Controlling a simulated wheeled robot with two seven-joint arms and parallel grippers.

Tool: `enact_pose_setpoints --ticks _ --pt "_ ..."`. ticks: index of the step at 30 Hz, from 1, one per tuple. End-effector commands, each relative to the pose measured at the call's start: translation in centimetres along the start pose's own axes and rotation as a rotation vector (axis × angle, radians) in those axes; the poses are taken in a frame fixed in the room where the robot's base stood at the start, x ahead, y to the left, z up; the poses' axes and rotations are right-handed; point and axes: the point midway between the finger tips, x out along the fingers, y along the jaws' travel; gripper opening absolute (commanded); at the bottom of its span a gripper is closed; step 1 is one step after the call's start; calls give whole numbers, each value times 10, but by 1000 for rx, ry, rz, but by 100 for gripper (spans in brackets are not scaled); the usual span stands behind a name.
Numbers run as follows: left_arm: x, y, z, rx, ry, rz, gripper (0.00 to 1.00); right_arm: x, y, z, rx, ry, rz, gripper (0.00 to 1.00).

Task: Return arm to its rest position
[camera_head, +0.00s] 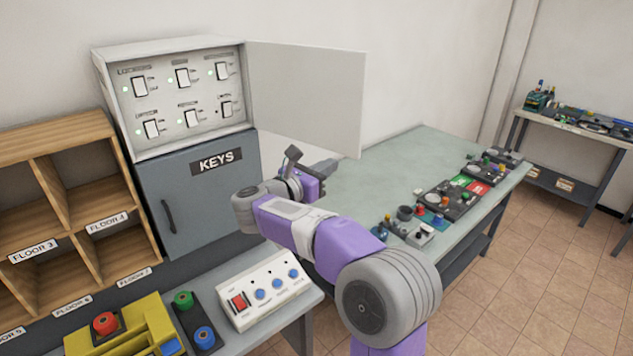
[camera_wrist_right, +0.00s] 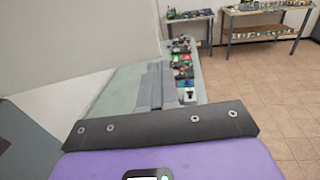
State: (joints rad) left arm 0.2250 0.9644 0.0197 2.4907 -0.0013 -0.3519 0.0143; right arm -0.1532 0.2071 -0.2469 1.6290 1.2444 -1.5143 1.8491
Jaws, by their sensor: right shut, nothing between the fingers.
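My right arm (camera_head: 340,245), purple and grey, reaches in from the bottom of the head view. Its right gripper (camera_head: 327,168) is in front of the lower part of the open white door and near the table's left end. In the right wrist view the two grey fingers (camera_wrist_right: 155,88) lie together, shut and empty, with the table behind them. My left gripper is in neither view.
A white switch panel (camera_head: 185,95) with its door (camera_head: 307,95) swung open sits on the grey KEYS cabinet (camera_head: 190,195). Wooden cubbies (camera_head: 60,190) stand left. A table (camera_head: 375,170) with devices stands right; floor (camera_head: 540,260) beyond is clear.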

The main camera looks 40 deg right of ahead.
Motion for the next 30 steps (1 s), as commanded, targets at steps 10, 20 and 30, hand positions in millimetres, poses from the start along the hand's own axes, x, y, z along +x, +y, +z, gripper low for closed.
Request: enact_pose_setpoints --ticks 10,20,30 --pt "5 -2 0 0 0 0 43 -42 -5 0 -1 0 0 0" --pt "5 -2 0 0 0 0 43 -45 1 -5 -39 -11 20 0" --pt "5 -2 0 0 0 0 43 -102 121 -154 -963 -278 529 0"
